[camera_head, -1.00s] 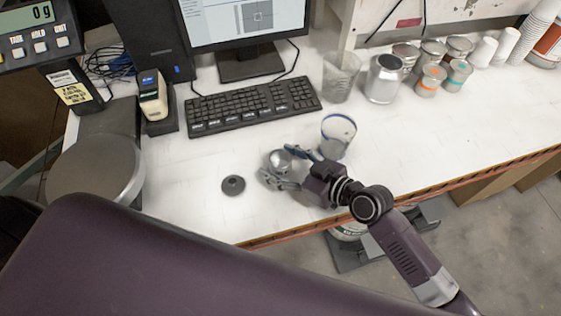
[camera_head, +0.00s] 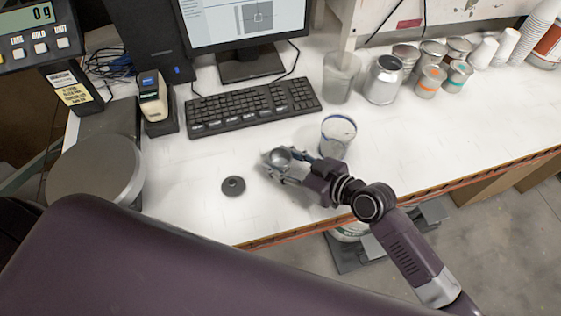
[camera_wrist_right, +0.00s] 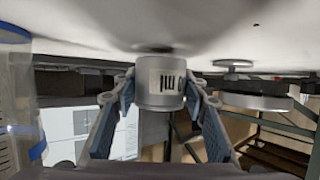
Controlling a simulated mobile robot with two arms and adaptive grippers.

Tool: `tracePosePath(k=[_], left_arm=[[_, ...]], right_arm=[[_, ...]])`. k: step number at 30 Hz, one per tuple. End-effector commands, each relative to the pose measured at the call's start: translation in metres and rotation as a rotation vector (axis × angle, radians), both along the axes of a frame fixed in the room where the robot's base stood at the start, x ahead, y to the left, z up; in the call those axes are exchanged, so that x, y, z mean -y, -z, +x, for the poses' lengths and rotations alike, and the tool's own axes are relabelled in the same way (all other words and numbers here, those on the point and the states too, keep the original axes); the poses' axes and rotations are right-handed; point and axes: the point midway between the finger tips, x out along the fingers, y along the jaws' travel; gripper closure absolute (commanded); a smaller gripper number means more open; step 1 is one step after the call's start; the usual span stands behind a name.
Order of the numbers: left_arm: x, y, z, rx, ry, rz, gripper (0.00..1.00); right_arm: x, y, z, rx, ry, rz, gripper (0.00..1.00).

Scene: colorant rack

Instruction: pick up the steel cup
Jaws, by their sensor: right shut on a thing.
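The steel cup (camera_head: 280,157) is small and shiny and is at the front middle of the white bench. In the right wrist view the cup (camera_wrist_right: 160,94) shows a pale label with dark print, and one finger is on each side of it. My right gripper (camera_head: 279,165) is shut on the cup's sides, coming from the right in the head view. I cannot tell whether the cup's base is touching the bench. My left gripper is not in view.
A clear beaker with a blue rim (camera_head: 338,137) stands close behind my right gripper. A dark round weight (camera_head: 233,186) lies left of the cup. A keyboard (camera_head: 250,106) and a round scale plate (camera_head: 95,168) are farther left. Cans (camera_head: 383,80) stand at the back right.

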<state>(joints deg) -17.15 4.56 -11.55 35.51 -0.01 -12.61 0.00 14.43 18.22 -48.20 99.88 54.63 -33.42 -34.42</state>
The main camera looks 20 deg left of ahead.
Motion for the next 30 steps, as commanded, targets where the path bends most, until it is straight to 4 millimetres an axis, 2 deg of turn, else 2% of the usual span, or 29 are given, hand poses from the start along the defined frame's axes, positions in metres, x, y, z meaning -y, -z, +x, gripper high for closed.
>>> tracePosePath(k=[5, 12, 18, 24, 30], left_arm=[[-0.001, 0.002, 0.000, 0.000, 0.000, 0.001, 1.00], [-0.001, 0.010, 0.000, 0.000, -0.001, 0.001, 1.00], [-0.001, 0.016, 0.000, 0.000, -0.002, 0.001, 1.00], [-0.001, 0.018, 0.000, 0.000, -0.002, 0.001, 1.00], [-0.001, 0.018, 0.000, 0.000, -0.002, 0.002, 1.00]], right_arm=[[-0.001, -0.039, 0.001, 0.009, 0.000, 0.006, 0.89], [0.000, -0.111, 0.001, 0.013, 0.000, 0.005, 0.89], [0.000, -0.158, 0.001, 0.010, 0.001, 0.004, 0.89], [0.000, -0.183, 0.001, 0.005, 0.001, 0.002, 0.89], [0.000, -0.189, 0.000, 0.001, 0.002, 0.002, 0.89]])
